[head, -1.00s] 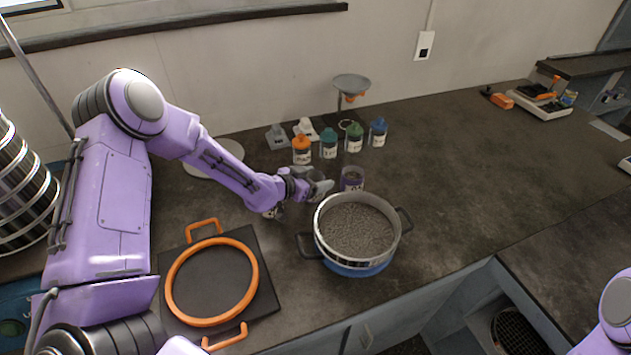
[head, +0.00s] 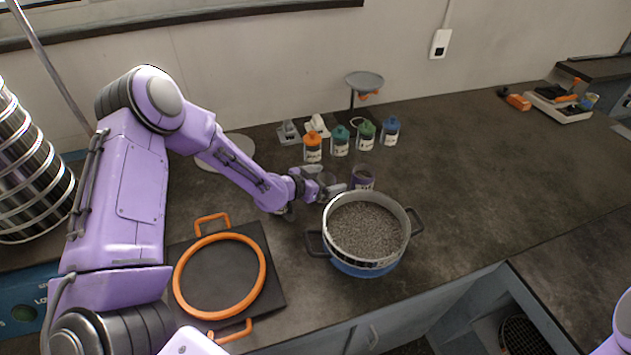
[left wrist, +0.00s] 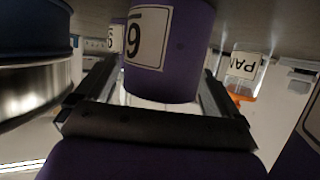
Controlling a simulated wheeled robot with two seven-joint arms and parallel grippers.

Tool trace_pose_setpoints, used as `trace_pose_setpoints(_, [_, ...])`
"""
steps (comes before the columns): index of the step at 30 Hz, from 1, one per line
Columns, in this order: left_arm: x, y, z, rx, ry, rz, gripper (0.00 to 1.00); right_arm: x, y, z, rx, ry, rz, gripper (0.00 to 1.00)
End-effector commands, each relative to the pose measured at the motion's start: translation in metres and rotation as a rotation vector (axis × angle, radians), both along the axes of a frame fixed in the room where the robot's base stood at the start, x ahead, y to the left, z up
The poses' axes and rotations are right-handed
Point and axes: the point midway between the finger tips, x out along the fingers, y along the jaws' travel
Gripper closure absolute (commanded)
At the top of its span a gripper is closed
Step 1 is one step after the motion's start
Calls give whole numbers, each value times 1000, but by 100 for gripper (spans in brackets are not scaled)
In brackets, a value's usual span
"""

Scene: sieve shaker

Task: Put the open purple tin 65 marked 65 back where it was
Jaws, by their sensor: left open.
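The open purple tin (head: 362,178) stands upright on the dark counter, behind the sieve pot. In the left wrist view the purple tin (left wrist: 165,60) fills the upper middle, its white label showing a large 6 near the left side. My left gripper (head: 338,189) is open just left of the tin in the head view. In the left wrist view its two fingers reach forward on either side of the tin's near part. I cannot tell whether they touch it. Only part of my right arm shows at the right edge of the head view; its gripper is out of the frame.
A sieve (head: 366,228) full of grey grains sits on a blue pan in front of the tin. Orange, teal, green and blue capped bottles (head: 313,149) stand behind. An orange ring (head: 219,275) lies on a black plate at front left. The counter right of the tin is clear.

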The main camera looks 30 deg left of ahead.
Motion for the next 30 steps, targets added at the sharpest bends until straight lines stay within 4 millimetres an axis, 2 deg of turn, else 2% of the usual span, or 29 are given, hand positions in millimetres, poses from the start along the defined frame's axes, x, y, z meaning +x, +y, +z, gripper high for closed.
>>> trace_pose_setpoints(9, [-69,24,31,-2,-2,3,4,0,0,-2,0,0,0,57])
trace_pose_setpoints(14, [-93,32,41,-1,0,1,4,0,0,-1,0,0,0,57])
trace_pose_setpoints(18, [-101,35,44,-1,0,2,4,0,0,-1,0,0,0,57])
trace_pose_setpoints(30, [-101,35,43,-1,1,2,4,0,0,-1,0,0,0,57])
